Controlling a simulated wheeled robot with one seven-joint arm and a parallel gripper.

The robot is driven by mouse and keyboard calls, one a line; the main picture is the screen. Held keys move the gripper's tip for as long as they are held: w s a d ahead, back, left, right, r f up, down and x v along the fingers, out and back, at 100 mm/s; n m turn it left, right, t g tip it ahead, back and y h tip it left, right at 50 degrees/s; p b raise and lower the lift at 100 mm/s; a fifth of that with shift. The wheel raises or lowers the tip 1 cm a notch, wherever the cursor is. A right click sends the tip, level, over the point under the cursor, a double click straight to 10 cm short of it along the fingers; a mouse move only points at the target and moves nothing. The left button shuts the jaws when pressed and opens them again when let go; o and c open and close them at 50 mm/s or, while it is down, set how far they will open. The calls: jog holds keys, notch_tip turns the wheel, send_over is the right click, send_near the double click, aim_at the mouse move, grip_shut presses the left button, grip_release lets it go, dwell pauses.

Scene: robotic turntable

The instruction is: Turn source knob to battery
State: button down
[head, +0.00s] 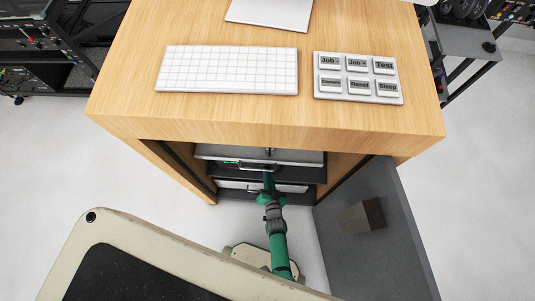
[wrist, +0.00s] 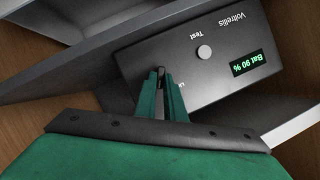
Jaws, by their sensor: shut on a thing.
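The source knob (wrist: 161,72) is a small dark piece on the grey front panel of the Voltrellis unit (wrist: 215,85) in the wrist view. My gripper (wrist: 166,84) has its green fingers shut on this knob, and they hide most of it. A small light mark beside the fingers is too small to read. The panel appears rotated in this view, so I cannot tell which source the knob points to. In the head view my green arm reaches into the cabinet below the desk, with my gripper (head: 268,178) at the equipment there.
The panel has a round Test button (wrist: 203,52) and a green display (wrist: 247,62) reading "Bat 90 %". A grey cabinet door (head: 385,235) stands open to the right of my arm. The wooden desk (head: 210,112) overhangs the cabinet and carries a keyboard (head: 228,70) and a labelled button pad (head: 357,78).

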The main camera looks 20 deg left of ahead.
jog(key=shift+d+m+y, duration=0.1)
jog(key=shift+m+y, duration=0.5)
jog(key=shift+m, duration=0.2)
jog(key=shift+f+m, duration=0.1)
jog(key=shift+m, duration=0.2)
jog(key=c, duration=1.8)
grip_release()
jog(key=shift+c, duration=0.2)
jog(key=shift+d, duration=0.1)
jog(key=v, duration=1)
jog(key=shift+s+d, duration=0.2)
jog(key=shift+s, duration=0.1)
